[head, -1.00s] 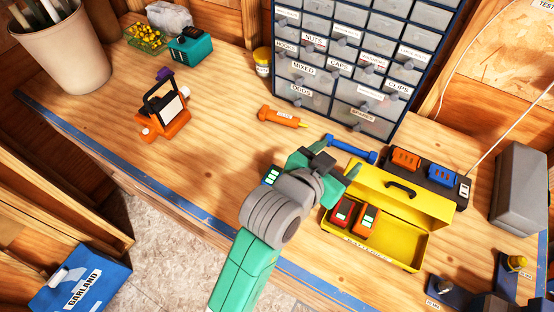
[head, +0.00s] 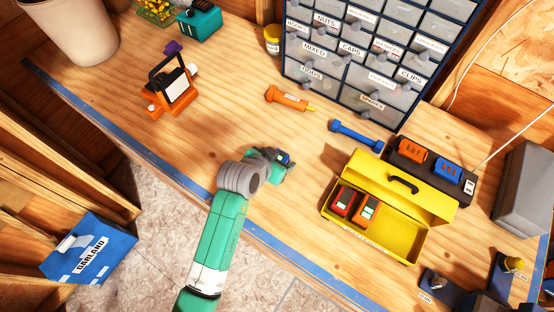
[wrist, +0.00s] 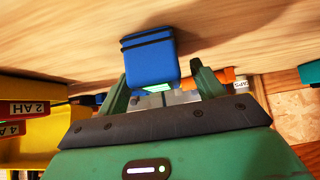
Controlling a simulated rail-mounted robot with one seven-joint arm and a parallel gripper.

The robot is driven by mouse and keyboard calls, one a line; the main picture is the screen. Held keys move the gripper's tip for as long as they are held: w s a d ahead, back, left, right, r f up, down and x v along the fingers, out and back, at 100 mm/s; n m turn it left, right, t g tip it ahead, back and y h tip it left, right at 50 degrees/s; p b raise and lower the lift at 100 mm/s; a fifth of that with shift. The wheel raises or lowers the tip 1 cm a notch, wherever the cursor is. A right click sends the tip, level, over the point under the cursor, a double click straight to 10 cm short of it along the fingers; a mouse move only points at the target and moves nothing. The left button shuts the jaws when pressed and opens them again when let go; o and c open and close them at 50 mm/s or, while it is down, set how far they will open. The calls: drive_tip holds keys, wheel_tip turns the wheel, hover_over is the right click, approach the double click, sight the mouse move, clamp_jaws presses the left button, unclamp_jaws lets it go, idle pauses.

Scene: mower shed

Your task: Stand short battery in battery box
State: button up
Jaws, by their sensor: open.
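In the wrist view the blue battery (wrist: 150,58) appears between my open fingers (wrist: 160,76), with a gap showing on the right; contact on the left is unclear. My wrist hides part of it in the head view. The yellow battery box (head: 404,246) stands open to the right. A red battery (head: 343,201) and an orange battery (head: 366,209) stand in its left part; its right part is empty.
A black charger (head: 462,186) with orange and blue packs sits behind the box. Bench between battery and box is clear.

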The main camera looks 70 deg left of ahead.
drive_tip(key=shift+w+a+f, duration=0.25)
drive_tip(key=shift+w+f, duration=0.2)
drive_tip(key=shift+f, duration=0.1)
drive_tip(key=c, duration=1.3)
drive_tip(key=shift+r, duration=0.55)
drive_tip(key=shift+s+d+r+b, duration=0.2)
drive_tip(key=shift+s+r+b, duration=0.1)
drive_tip(key=shift+r, duration=0.35)
drive_tip(key=shift+s+d+r+b, duration=0.15)
drive_tip(key=shift+d+r+b, duration=0.1)
drive_tip(key=shift+r, duration=0.35)
drive_tip(key=s+d, duration=0.3)
drive_tip(key=s+d+b, duration=0.1)
drive_tip(key=s+d, duration=0.2)
drive_tip(key=s+d+r+b, duration=0.1)
drive_tip(key=s+d, duration=0.2)
drive_tip(key=d, duration=0.1)
drive_tip(key=shift+s+r, duration=0.1)
drive_tip(key=shift+s, duration=0.15)
drive_tip(key=shift+s+d+r, duration=0.15)
drive_tip(key=shift+s+d, duration=0.2)
